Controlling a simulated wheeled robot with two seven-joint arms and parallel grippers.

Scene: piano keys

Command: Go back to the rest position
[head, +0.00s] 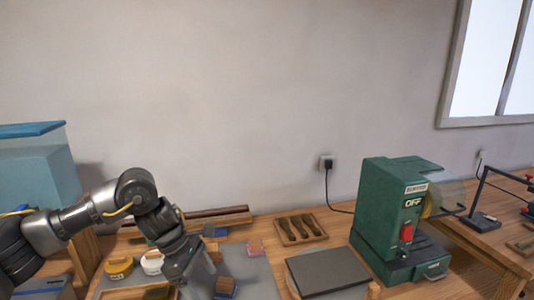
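My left arm comes in from the left and bends down over the workbench (262,270). My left gripper (199,283) points down over a grey mat (257,283) near the bottom edge of the head view. Its two fingers look spread, with nothing seen between them. A small brown and blue block (225,287) lies just to the right of the fingers. My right gripper is out of view. No piano keys can be made out.
A yellow jar (118,268) and a white jar (152,263) stand left of the gripper. A wooden tray (300,228) holds dark pieces. A dark flat slab (327,271) and a green machine marked OFF (385,215) stand to the right. A blue-lidded tank (35,165) is at far left.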

